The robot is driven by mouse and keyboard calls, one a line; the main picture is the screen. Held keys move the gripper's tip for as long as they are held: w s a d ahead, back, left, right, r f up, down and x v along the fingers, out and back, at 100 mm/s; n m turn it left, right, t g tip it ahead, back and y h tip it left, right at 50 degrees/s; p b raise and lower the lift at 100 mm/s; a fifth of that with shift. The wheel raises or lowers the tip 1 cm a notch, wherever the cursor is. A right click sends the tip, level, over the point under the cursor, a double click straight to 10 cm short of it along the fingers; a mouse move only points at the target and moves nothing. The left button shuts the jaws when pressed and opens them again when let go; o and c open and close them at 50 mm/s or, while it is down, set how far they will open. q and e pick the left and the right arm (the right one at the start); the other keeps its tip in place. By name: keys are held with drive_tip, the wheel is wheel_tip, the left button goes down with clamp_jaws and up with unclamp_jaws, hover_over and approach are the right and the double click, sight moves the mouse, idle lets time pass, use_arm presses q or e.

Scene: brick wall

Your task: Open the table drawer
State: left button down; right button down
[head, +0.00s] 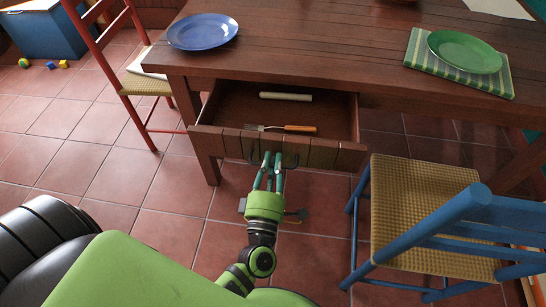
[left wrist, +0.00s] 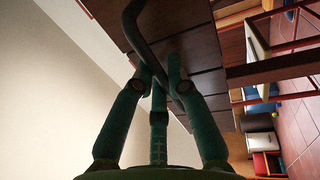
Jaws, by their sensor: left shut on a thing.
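The table drawer (head: 340,154) is pulled partway out of the wooden table (head: 300,58), and its inside shows. A fork with an orange handle (head: 299,128) and a pale stick-like object (head: 285,96) lie in it. My left gripper (head: 271,163) is at the middle of the drawer front, shut on the dark drawer handle (head: 291,160). In the left wrist view the green fingers (left wrist: 160,85) close around the dark curved handle (left wrist: 140,38). My right gripper is in neither view.
A blue chair (head: 420,205) with a woven seat stands close to the right of the drawer. A red chair (head: 147,84) stands at the left. A blue plate (head: 202,31) and a green plate (head: 464,51) are on the tabletop. Tiled floor is free at the left.

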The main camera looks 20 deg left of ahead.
use_arm(q)
drive_tip(key=c, duration=1.2)
unclamp_jaws()
drive_tip(key=v, duration=1.2)
drive_tip(key=shift+d, duration=0.1)
